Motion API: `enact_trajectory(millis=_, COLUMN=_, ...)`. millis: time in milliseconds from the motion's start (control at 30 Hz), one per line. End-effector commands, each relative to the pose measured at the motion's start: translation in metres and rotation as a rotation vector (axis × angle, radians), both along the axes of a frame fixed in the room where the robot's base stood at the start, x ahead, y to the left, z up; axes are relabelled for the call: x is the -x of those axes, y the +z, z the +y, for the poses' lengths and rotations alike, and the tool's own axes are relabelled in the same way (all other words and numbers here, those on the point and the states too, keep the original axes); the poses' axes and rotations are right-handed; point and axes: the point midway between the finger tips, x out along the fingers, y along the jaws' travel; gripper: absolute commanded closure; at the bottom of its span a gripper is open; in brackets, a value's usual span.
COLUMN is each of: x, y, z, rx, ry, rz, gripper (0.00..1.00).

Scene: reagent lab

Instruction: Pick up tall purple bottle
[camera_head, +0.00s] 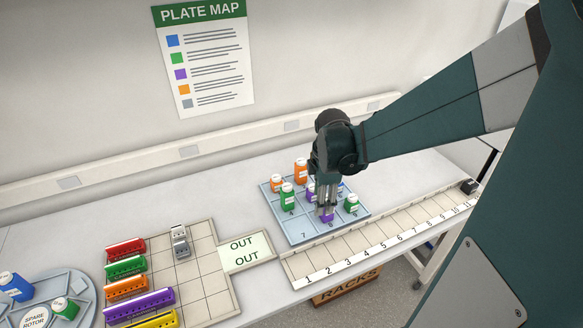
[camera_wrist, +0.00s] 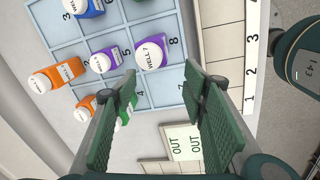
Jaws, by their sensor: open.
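Two purple bottles with white caps stand on the light-blue numbered tray. In the wrist view, one purple bottle (camera_wrist: 153,58) is just beyond the fingertips, and its cap looks larger. The other purple bottle (camera_wrist: 104,63) is further left. My gripper (camera_wrist: 163,82) is open and empty, pointing down over the tray. In the head view, my gripper (camera_head: 326,207) is close above the front purple bottle (camera_head: 327,217) and hides part of it. The other purple bottle (camera_head: 310,191) shows partly behind the fingers. The views do not clearly show which is taller.
On the tray (camera_head: 296,234), orange bottles (camera_head: 301,172), green bottles (camera_head: 351,205) and a blue bottle (camera_wrist: 88,9) stand close around. Left are an OUT plate (camera_head: 247,252), coloured racks (camera_head: 139,304) and a round rotor (camera_head: 88,309). A numbered strip (camera_head: 380,237) runs along the front.

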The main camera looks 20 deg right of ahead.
Motion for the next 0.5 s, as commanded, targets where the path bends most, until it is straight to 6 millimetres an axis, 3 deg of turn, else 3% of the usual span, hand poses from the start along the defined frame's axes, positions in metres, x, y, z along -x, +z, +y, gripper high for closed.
enact_trajectory(millis=500, x=-0.009, y=-0.012, z=-0.033, rx=-0.012, ry=0.233, rz=0.093, gripper=0.57)
